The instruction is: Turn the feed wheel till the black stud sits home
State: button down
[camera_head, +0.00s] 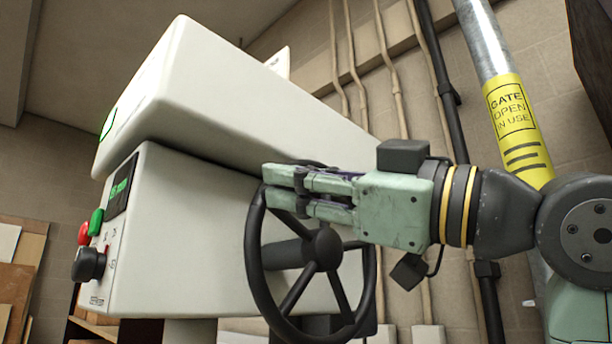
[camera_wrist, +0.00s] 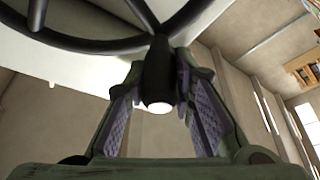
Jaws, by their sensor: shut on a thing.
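The dark feed wheel (camera_head: 255,262) stands upright on the side of a white machine, with several spokes meeting at a round hub (camera_head: 322,246). My gripper (camera_head: 282,180) reaches in from the right at the top of the wheel rim. In the wrist view the wheel rim (camera_wrist: 90,44) crosses the top, and a dark handle (camera_wrist: 158,72) with a pale end sticks out from it. My gripper (camera_wrist: 162,98) is shut on this handle, one finger on each side. I cannot make out the black stud for certain in either view.
The white machine (camera_head: 200,232) has a front panel with a small display (camera_head: 121,186), green button (camera_head: 96,222), red button (camera_head: 83,233) and black knob (camera_head: 89,264). A pole with a yellow gate sign (camera_head: 516,120) stands at the right. Pipes (camera_head: 392,85) run down the wall behind.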

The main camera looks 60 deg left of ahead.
jog(key=shift+s+f, duration=0.1)
jog(key=shift+f, duration=0.2)
jog(key=c, duration=1.4)
grip_release()
jog(key=shift+o, duration=0.2)
jog(key=shift+r, duration=0.1)
jog(key=v, duration=1.2)
jog(key=shift+d, duration=0.1)
